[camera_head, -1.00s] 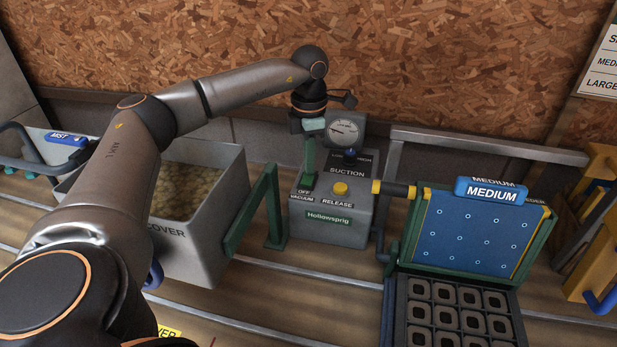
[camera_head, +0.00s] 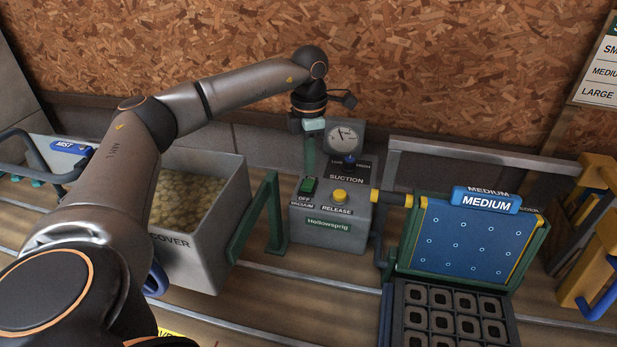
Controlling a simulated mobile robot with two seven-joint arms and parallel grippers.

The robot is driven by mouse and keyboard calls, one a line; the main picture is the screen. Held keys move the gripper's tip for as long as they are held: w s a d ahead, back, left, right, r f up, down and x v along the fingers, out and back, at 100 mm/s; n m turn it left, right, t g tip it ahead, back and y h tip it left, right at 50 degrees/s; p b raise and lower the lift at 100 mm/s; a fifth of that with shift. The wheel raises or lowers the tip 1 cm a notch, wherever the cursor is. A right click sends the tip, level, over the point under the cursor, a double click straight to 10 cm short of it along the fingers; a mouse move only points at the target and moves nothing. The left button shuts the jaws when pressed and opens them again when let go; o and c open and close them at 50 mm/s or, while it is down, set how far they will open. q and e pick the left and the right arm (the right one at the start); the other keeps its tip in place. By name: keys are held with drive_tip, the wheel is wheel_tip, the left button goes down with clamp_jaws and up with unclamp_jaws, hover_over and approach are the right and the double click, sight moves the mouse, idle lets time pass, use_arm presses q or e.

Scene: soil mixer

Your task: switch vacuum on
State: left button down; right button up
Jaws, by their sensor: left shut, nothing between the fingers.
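The grey suction box (camera_head: 325,222) stands at the back centre. Its green vacuum switch (camera_head: 308,186) is at the left of the top face, above labels reading OFF and VACUUM. Any label above the switch is hidden. My left gripper (camera_head: 309,170) points down just above the far end of the switch, shut and empty; I cannot tell if it touches. The round gauge (camera_head: 344,138) behind has its needle pointing up and left. My right gripper is not in view.
A yellow release button (camera_head: 339,196) and a blue-black knob (camera_head: 349,160) are close right of the switch. A grey bin (camera_head: 203,246) of pale lumps stands left. A blue MEDIUM plate (camera_head: 465,245) stands right, above a dark tray (camera_head: 402,315) of cells.

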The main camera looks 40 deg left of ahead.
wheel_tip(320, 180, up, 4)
drive_tip(key=p, duration=0.3)
idle(0.7)
